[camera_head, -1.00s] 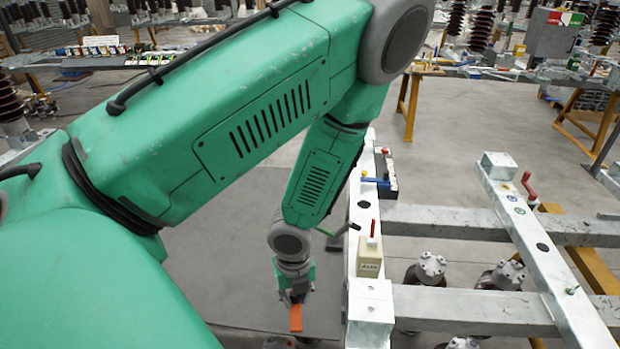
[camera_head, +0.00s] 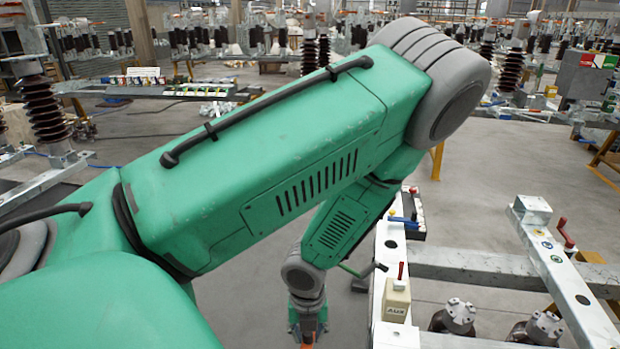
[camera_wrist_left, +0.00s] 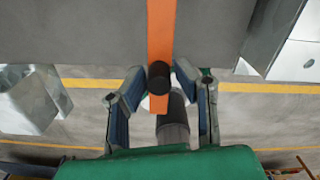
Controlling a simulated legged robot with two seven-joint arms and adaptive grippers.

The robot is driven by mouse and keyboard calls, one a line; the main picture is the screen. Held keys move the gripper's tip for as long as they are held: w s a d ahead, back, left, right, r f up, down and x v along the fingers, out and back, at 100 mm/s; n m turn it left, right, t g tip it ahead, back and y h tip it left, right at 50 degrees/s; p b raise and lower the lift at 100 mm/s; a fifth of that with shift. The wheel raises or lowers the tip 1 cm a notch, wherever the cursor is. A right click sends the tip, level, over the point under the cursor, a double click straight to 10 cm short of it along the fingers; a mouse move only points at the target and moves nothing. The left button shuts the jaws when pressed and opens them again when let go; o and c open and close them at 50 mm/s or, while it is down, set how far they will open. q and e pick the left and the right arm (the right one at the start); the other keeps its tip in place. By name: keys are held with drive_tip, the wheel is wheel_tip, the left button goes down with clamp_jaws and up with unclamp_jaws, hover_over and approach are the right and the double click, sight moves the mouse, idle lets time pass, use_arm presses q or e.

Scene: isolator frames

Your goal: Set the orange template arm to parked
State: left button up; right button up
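The orange template arm (camera_wrist_left: 161,35) is a flat orange bar in the left wrist view, running from the top edge down to between my fingers. A dark cylindrical knob (camera_wrist_left: 160,75) sits on it near its lower end. In the head view my left gripper (camera_head: 308,327) is at the bottom edge, and only a small bit of the orange arm (camera_head: 308,340) shows there. The rest of the arm is out of frame. My right gripper is not in view.
A galvanized steel frame (camera_head: 478,268) stands to the right of my left gripper. It carries a beige AUX box (camera_head: 396,300) with a red lever and a blue-handled part (camera_head: 403,221). Brown insulators (camera_head: 455,317) are below. Grey floor lies open behind the frame.

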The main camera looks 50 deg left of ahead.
use_arm(q)
drive_tip(key=shift+o, duration=0.3)
drive_tip(key=shift+a+f, duration=0.15)
drive_tip(key=shift+a, duration=0.2)
drive_tip(key=r, duration=0.9)
drive_tip(key=shift+w+d+r, duration=0.1)
drive_tip(key=shift+w+r, duration=0.1)
drive_tip(key=shift+r, duration=0.2)
drive_tip(key=shift+d+r, duration=0.15)
drive_tip(key=shift+r, duration=0.9)
drive_tip(key=shift+a+f, duration=0.15)
drive_tip(key=shift+a, duration=0.35)
